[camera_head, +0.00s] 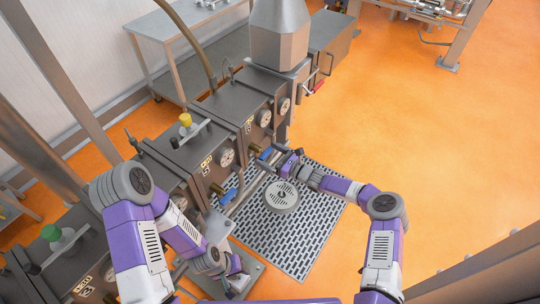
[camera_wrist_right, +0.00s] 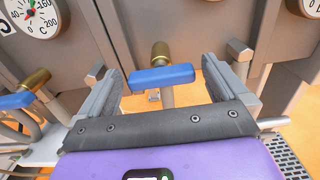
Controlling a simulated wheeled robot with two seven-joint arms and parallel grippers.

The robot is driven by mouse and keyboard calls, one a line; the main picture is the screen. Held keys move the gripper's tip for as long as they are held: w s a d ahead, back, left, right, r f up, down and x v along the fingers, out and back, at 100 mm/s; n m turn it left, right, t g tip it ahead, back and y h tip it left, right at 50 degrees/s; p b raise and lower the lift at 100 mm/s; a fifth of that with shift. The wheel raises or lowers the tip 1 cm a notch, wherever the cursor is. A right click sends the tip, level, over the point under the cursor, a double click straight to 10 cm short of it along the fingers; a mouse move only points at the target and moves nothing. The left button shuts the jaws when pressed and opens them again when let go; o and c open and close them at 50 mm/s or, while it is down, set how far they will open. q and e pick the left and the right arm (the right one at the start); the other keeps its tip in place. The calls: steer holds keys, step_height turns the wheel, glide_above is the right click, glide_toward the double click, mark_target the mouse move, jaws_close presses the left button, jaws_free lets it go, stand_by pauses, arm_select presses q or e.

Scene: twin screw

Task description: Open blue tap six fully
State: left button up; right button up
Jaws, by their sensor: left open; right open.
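A blue tap handle (camera_head: 265,154) on a brass stem sticks out from the front of the grey machine. In the right wrist view, this blue handle (camera_wrist_right: 162,76) lies crosswise between the two fingers of my right gripper (camera_wrist_right: 160,84), with gaps at both sides. My right gripper (camera_head: 288,163) is open, close in front of the tap. A second blue tap (camera_head: 228,195) is lower left along the machine and shows at the left in the wrist view (camera_wrist_right: 17,101). I cannot read which number belongs to either tap. My left gripper (camera_head: 237,281) is low near the machine's front, away from both taps.
Round dial gauges (camera_head: 264,117) line the machine front above the taps. A perforated floor grate (camera_head: 300,237) with a round grey disc (camera_head: 281,196) lies below. A red handle (camera_head: 319,86) sits farther back. The orange floor at right (camera_head: 440,150) is clear.

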steer(key=c, duration=1)
steer(key=shift+n, duration=0.4)
steer(key=n+b, duration=0.1)
steer(key=n, duration=0.2)
steer(key=shift+f+n+b, duration=0.1)
steer(key=shift+n+b, duration=0.25)
steer(key=shift+n, duration=0.05)
steer(key=n+b, duration=0.1)
steer(key=n, duration=0.4)
steer(key=shift+s+f+b, duration=0.1)
steer(key=shift+b, duration=0.25)
steer(key=n+b, duration=0.2)
steer(key=n, duration=0.2)
steer(key=shift+n, duration=0.4)
steer(key=shift+n+b, duration=1.15)
steer(key=shift+n, duration=0.65)
